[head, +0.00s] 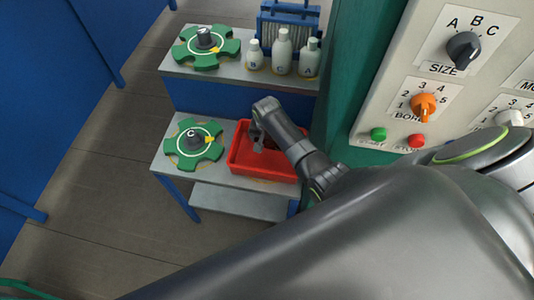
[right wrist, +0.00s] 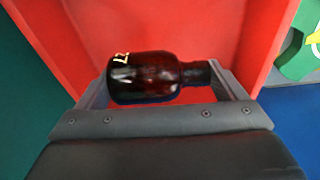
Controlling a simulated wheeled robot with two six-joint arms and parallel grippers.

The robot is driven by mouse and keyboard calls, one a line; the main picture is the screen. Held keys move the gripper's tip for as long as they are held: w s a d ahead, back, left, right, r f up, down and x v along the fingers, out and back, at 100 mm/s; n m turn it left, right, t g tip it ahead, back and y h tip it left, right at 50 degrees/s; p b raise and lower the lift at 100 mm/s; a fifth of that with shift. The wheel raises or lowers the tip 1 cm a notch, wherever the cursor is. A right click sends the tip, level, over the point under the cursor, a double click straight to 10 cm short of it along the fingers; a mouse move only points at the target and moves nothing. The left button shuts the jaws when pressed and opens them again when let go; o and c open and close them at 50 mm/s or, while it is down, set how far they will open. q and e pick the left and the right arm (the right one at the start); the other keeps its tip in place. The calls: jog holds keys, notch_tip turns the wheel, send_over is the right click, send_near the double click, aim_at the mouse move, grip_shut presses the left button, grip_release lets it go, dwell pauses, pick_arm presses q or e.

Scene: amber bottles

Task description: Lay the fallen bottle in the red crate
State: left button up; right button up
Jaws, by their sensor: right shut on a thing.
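The red crate (head: 262,174) sits at the right end of the lower grey table in the head view. My right gripper (head: 258,144) reaches into the space over the crate from the right. In the right wrist view, a dark amber bottle (right wrist: 155,78) with pale marking lies sideways between the fingers of my right gripper (right wrist: 165,90), its neck to the right. The gripper is shut on it. The red crate (right wrist: 170,25) fills the view behind the bottle. In the head view I cannot make out the bottle. My left gripper is not in view.
A green star-shaped wheel marked C (head: 193,144) sits left of the crate. The upper table holds another green wheel (head: 206,47), several white bottles (head: 282,52) and a blue rack (head: 290,18). A green post (head: 340,90) and control panel (head: 440,70) stand to the right.

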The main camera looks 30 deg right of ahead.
jog(key=o, duration=0.7)
jog(key=shift+o, duration=0.2)
notch_tip(320, 180, up, 17)
jog(key=s+a, duration=0.1)
jog(key=s, duration=0.1)
jog(key=shift+a+r+b, duration=0.15)
jog(key=shift+a+b, duration=0.2)
jog(key=shift+a, duration=0.05)
